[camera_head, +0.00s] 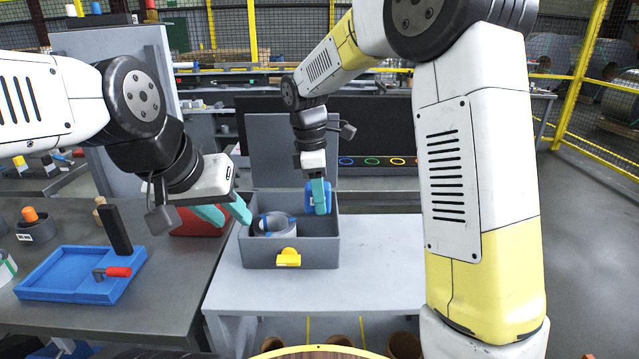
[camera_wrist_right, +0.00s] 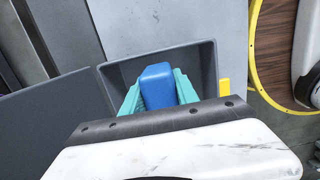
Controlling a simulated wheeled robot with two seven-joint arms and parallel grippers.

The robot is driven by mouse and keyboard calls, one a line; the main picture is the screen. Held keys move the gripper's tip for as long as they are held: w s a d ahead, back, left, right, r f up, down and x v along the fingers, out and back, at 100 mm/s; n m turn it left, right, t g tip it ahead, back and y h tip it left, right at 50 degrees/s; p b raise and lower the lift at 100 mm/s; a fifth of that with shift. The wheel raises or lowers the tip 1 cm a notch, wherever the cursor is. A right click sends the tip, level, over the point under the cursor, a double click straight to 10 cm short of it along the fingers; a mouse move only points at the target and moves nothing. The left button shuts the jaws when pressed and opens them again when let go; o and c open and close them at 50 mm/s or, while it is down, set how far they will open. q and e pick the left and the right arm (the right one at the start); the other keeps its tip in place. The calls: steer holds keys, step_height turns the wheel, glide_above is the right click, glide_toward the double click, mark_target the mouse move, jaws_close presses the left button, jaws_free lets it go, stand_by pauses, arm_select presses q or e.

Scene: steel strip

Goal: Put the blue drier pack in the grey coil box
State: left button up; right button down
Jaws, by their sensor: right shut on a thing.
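The grey coil box (camera_head: 262,256) stands on a light grey table with its lid (camera_head: 275,150) raised at the back and a yellow latch in front. My right gripper (camera_head: 319,196) reaches down into the right part of the box and is shut on the blue drier pack (camera_head: 326,190). In the right wrist view the drier pack (camera_wrist_right: 157,84) sits between the teal fingers, inside the box walls (camera_wrist_right: 204,62). Whether the pack touches the floor of the box is hidden. My left gripper (camera_head: 230,214) is open and empty, left of the box.
A grey coil with blue bands (camera_head: 278,224) lies in the left part of the box. A red container (camera_head: 195,222) is behind my left gripper. A blue tray (camera_head: 62,283) with a red-handled tool (camera_head: 117,272) is on the dark left table. The light table is clear in front.

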steer(key=shift+w+f, duration=0.2)
steer(key=shift+w, duration=0.05)
steer(key=shift+f, duration=3.95)
steer(key=shift+f, duration=0.3)
steer(key=c, duration=0.9)
jaws_free()
steer(key=shift+o, duration=0.2)
steer(key=shift+r, duration=0.1)
steer(key=r, duration=0.7)
steer(key=shift+a+r, duration=0.25)
steer(key=shift+a, duration=0.15)
